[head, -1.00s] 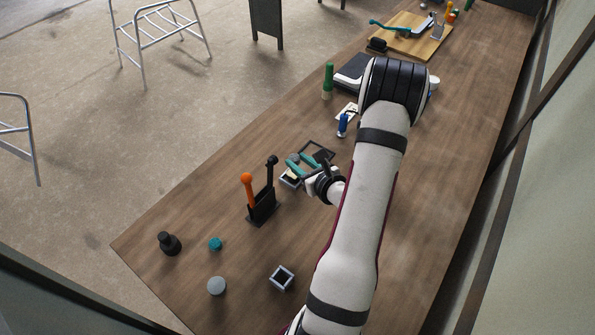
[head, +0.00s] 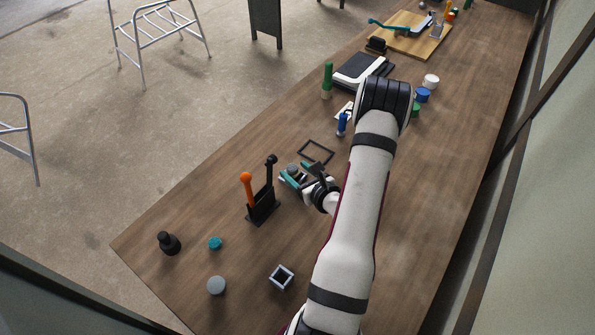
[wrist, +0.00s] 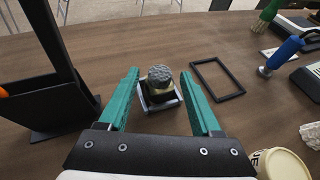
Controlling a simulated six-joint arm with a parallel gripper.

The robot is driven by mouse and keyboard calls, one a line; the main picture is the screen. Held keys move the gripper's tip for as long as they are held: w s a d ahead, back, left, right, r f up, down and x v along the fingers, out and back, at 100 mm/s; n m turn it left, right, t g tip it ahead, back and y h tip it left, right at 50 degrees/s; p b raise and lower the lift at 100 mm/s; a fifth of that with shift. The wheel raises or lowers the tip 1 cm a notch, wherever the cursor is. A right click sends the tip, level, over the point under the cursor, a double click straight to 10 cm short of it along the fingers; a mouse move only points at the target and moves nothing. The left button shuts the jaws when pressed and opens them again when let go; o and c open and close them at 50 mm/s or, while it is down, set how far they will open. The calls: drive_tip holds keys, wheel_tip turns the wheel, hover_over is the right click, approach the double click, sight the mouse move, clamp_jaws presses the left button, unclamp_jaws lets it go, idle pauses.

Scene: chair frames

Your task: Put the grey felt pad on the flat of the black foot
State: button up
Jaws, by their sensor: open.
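The grey felt pad (wrist: 160,73) is a speckled round piece. It sits on top of a dark piece with a yellowish band, in a small metal cradle (wrist: 146,103); the pad also shows in the head view (head: 292,169). The dark piece (wrist: 158,94) looks like the black foot; the pad hides its flat. The pad looks roughly centred, but I cannot tell exactly. My gripper (wrist: 160,76) is open, with one teal finger on each side of the pad and a visible gap to both. In the head view my gripper (head: 293,178) is over the cradle.
A black stand with orange and black handles (head: 262,205) is close to the left. A black square frame (head: 316,152) lies flat just beyond. A metal square holder (head: 281,277) stands nearer.

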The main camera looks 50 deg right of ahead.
drive_tip(key=shift+r, duration=0.15)
drive_tip(key=v, duration=1.2)
